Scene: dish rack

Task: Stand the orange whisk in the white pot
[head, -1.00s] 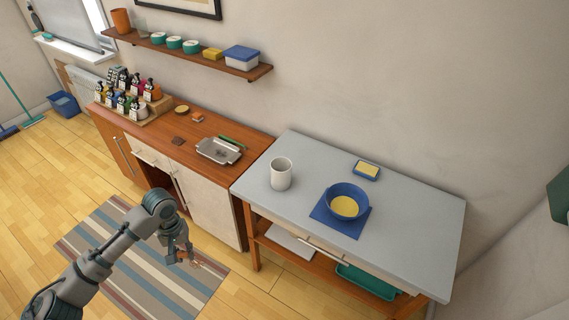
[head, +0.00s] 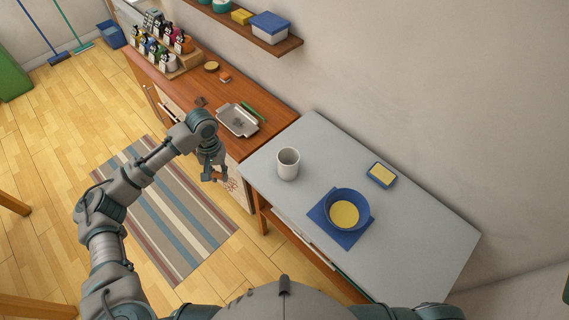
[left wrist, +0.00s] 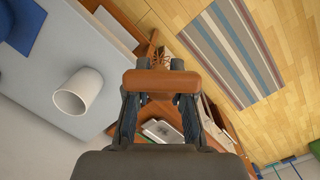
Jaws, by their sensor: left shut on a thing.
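The white pot (head: 288,164) stands upright and open at the top on the grey table, near its left edge. It also shows in the left wrist view (left wrist: 79,93). My left gripper (head: 215,173) is shut on the orange whisk (head: 219,176), to the left of the pot and apart from it, in front of the wooden cabinet. In the left wrist view the whisk's orange-brown handle (left wrist: 160,82) lies across between the fingers, and part of its wire end shows beyond. The fingers hide part of the whisk. My right gripper is out of view.
A blue bowl with yellow inside (head: 347,209) sits on a blue mat (head: 322,212) right of the pot. A blue-and-yellow sponge dish (head: 381,175) lies behind. A metal tray (head: 238,120) is on the wooden counter. The grey table's right part (head: 425,240) is clear.

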